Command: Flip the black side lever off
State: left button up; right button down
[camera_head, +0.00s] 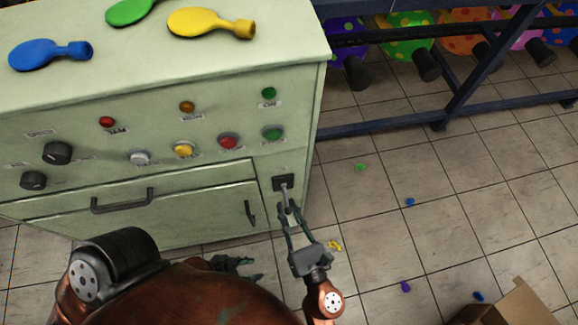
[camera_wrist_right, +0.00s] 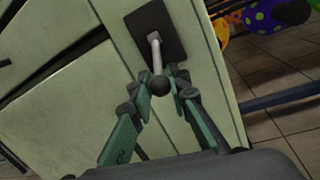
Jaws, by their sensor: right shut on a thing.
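The side lever has a grey metal stem (camera_wrist_right: 156,55) with a black ball knob (camera_wrist_right: 159,86). It sticks out from a black plate (camera_wrist_right: 153,25) on the front of the pale green cabinet. In the head view the lever (camera_head: 283,189) is at the cabinet's lower right, its stem pointing down and outward. My right gripper (camera_head: 289,207) is shut on the lever's end; in the right wrist view its fingertips (camera_wrist_right: 157,88) lie on either side of the knob. My left gripper (camera_head: 240,266) is low in front of the cabinet, partly hidden by my own arm; its opening is unclear.
The cabinet (camera_head: 205,205) carries knobs, coloured buttons and a drawer handle (camera_head: 122,202). A dark metal rack (camera_head: 395,124) stands at the right.

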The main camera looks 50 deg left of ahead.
jog(key=shift+w+r, duration=0.15)
jog(key=c, duration=1.8)
grip_release()
jog(key=shift+d, duration=0.1)
jog(key=v, duration=1.2)
